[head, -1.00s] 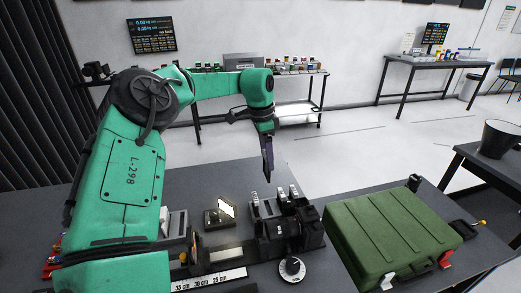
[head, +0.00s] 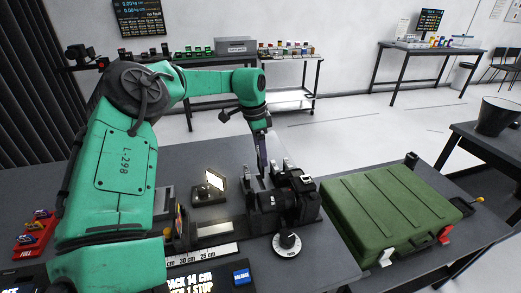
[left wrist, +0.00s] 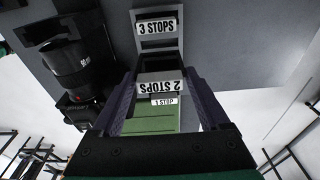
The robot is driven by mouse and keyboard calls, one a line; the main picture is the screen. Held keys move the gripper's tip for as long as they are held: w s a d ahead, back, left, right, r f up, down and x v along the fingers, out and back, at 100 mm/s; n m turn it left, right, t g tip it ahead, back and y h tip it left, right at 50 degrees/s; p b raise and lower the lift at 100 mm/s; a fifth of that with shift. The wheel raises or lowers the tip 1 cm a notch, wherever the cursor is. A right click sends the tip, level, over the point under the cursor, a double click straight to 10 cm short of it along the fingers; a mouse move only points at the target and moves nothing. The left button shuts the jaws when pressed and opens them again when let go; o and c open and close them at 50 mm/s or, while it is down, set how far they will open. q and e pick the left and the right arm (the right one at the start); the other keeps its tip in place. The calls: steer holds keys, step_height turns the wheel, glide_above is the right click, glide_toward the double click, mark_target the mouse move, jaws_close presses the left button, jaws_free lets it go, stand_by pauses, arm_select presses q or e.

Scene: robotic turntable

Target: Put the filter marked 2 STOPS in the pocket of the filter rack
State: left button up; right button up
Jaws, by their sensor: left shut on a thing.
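My left gripper (head: 262,172) points down behind the black camera (head: 302,195), among small grey uprights. In the left wrist view its two dark fingers (left wrist: 164,92) are on either side of the filter marked 2 STOPS (left wrist: 160,88), and they are shut on it. The held filter is hard to make out in the head view. I cannot tell which upright is the rack's pocket. My right gripper is not in view.
The camera's lens (left wrist: 82,62) is close on the left in the left wrist view. A lit panel (head: 216,181), a dial (head: 287,243) and a ruler strip (head: 205,254) are nearby. A green case (head: 390,212) fills the right side.

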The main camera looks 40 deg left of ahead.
mark_target(261, 167)
arm_select(q)
step_height(261, 167, down, 3)
steer(key=shift+w+f+b, duration=0.1)
steer(key=shift+f+b, duration=0.1)
steer(key=shift+b, duration=0.7)
stand_by(0.5)
steer(key=shift+f+b, duration=1.65)
steer(key=shift+f, duration=0.05)
steer(key=o, duration=1.2)
steer(key=shift+r, duration=0.1)
steer(key=r, duration=0.4)
steer(key=s+r, duration=0.1)
steer(key=r, duration=0.4)
steer(key=a+r, duration=0.1)
steer(key=r, duration=0.4)
steer(key=shift+s+r, duration=0.2)
steer(key=shift+s, duration=0.1)
